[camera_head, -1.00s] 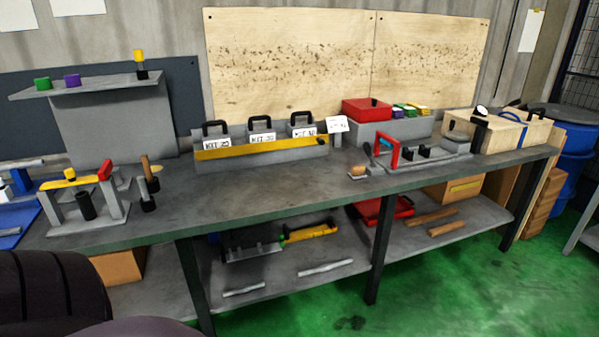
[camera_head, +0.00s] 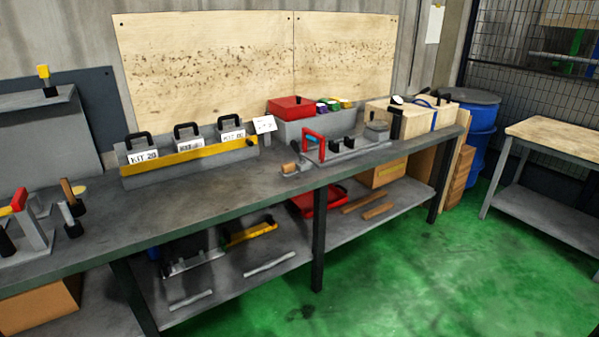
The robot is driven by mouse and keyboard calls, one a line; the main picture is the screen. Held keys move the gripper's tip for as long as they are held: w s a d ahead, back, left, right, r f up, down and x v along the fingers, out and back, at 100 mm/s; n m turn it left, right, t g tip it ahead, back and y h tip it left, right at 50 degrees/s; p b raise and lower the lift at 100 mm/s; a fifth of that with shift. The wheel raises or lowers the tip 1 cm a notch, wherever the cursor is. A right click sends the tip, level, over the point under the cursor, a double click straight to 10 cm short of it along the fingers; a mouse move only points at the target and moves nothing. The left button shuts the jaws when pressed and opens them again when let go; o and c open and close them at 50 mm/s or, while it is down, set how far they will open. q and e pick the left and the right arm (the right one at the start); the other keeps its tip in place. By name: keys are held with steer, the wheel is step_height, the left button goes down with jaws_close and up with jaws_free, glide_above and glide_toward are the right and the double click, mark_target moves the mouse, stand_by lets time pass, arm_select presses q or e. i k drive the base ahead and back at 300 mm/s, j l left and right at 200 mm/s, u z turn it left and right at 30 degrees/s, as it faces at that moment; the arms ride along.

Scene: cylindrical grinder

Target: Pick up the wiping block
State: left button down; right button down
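I cannot tell for certain which thing is the wiping block. A small tan block with a grey base (camera_head: 289,169) lies at the front left of a grey fixture (camera_head: 345,152) on the workbench. Several small coloured blocks (camera_head: 333,104), green, purple and yellow among them, sit on a grey box (camera_head: 309,130) beside a red box (camera_head: 291,107). Neither of my grippers is in view.
The long grey workbench (camera_head: 175,205) crosses the view. A rack of kits (camera_head: 190,166) stands on it, with bare bench top in front. Wooden boxes (camera_head: 392,117) stand at its right end. A wood-topped table (camera_head: 560,135) is at right. Green floor between them is clear.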

mark_target(287, 170)
steer(key=i+j+u, duration=0.1)
steer(key=i+u, duration=0.25)
steer(key=i, duration=0.15)
steer(key=i+u, duration=0.4)
steer(key=i, duration=0.15)
steer(key=i+l+u, duration=0.4)
steer(key=l+u, duration=0.15)
steer(key=l, duration=0.15)
steer(key=l+u, duration=0.45)
steer(key=l, duration=0.35)
steer(key=k+l+u, duration=0.2)
steer(key=l, duration=0.35)
steer(key=k+l+u, duration=0.25)
steer(key=k+l, duration=0.2)
